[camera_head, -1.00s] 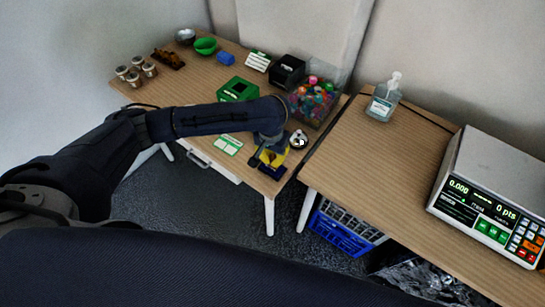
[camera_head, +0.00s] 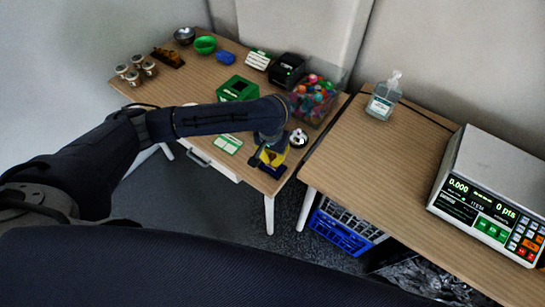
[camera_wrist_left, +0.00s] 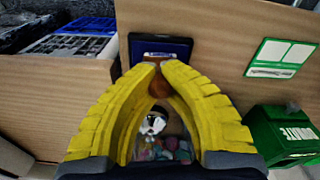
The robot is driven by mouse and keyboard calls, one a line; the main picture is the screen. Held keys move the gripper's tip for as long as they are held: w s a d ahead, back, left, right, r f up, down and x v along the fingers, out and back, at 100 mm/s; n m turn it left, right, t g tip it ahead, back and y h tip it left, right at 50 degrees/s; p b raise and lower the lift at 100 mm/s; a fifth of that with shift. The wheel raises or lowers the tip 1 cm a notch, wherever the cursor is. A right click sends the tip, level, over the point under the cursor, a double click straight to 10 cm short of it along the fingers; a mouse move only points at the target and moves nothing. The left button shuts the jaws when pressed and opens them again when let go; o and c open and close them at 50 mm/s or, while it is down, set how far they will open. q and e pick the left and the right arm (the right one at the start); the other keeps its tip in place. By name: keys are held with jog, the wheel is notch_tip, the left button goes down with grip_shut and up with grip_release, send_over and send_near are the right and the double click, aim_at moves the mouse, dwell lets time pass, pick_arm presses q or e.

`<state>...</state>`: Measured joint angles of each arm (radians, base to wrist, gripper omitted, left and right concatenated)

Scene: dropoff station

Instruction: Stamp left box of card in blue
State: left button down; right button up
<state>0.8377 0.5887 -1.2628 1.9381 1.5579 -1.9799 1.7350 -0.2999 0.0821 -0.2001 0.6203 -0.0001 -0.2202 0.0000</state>
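My left gripper (camera_wrist_left: 160,64) has yellow fingers closed around a brown-orange, rounded piece (camera_wrist_left: 160,88), which looks like the stamp's handle; the stamp's face is hidden. The gripper (camera_head: 270,157) is at the front right corner of the left table. A dark blue ink pad (camera_head: 272,171) is just below it and shows beyond the fingertips in the left wrist view (camera_wrist_left: 140,50). I cannot tell whether stamp and pad touch. A white card with green print and boxes (camera_head: 228,143) lies left of the gripper, and in the left wrist view (camera_wrist_left: 282,58) it is at the right. My right gripper is not visible.
A green donation box (camera_head: 238,88), a clear bin of colourful balls (camera_head: 313,100) and a silver-black round object (camera_head: 298,138) stand near the gripper. A black device (camera_head: 287,69) is behind. The right table holds a pump bottle (camera_head: 383,98) and a scale (camera_head: 490,190).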

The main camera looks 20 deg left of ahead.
pick_arm(q)
jog(key=shift+r, duration=3.45)
